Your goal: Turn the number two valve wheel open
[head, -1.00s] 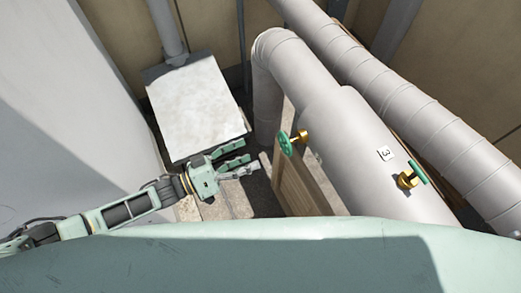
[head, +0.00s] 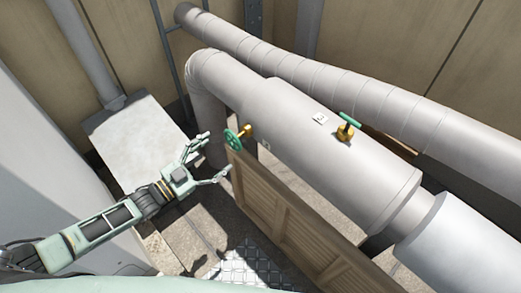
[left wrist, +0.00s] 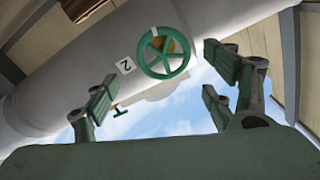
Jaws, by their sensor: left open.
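The number two valve wheel (left wrist: 163,53) is a green spoked handwheel on a brass stem, beside a "2" label (left wrist: 126,66) on the grey pipe. In the head view the same green wheel (head: 232,140) sticks out of the pipe's near left side. My left gripper (head: 213,158) is open and empty just left of the wheel, apart from it. In the left wrist view its two fingers (left wrist: 155,92) are spread, with the wheel beyond and between them. A second green-handled brass valve (head: 347,126) sits on top of the pipe by another label (head: 320,118). My right gripper does not show.
A wooden slatted panel (head: 290,226) stands below the pipe, close to my left gripper. A pale flat-topped block (head: 135,142) stands behind at the left. A second thick pipe (head: 310,75) runs behind the first.

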